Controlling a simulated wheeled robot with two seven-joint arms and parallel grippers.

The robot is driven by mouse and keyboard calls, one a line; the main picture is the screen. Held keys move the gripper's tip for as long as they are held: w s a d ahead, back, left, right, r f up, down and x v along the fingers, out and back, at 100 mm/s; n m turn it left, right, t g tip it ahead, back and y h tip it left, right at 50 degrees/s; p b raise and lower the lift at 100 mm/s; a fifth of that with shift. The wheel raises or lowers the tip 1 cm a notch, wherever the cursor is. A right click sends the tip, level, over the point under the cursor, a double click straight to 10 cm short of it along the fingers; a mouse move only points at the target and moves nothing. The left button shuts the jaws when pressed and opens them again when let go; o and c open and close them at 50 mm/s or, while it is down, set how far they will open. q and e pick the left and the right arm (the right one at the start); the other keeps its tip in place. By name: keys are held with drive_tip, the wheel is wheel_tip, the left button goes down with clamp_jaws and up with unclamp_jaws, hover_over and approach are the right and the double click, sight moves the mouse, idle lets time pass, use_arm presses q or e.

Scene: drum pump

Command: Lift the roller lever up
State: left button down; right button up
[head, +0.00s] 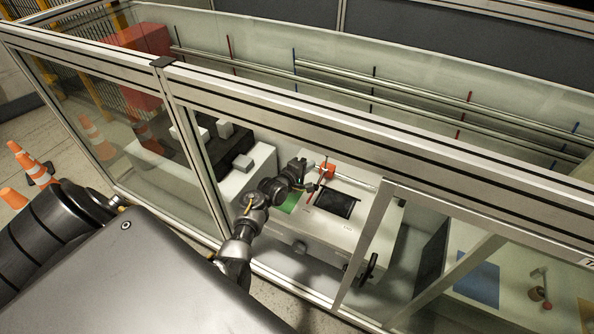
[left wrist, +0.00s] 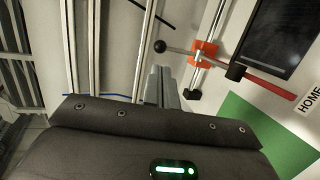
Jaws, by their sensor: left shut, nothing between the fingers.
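In the left wrist view the orange block (left wrist: 204,52) sits at the upper right. The exact gap is hard to tell. My right gripper is not in view.
The white machine (head: 330,232) carries a dark screen (head: 337,202), a green patch (left wrist: 260,135) and a HOME label (left wrist: 310,99). An aluminium frame (head: 300,117) with clear panels stands between my body and the machine. Orange cones (head: 30,163) stand on the floor at left.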

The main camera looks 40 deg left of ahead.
use_arm(q)
drive_tip(key=v, duration=0.6)
drive_tip(key=shift+f, duration=0.25)
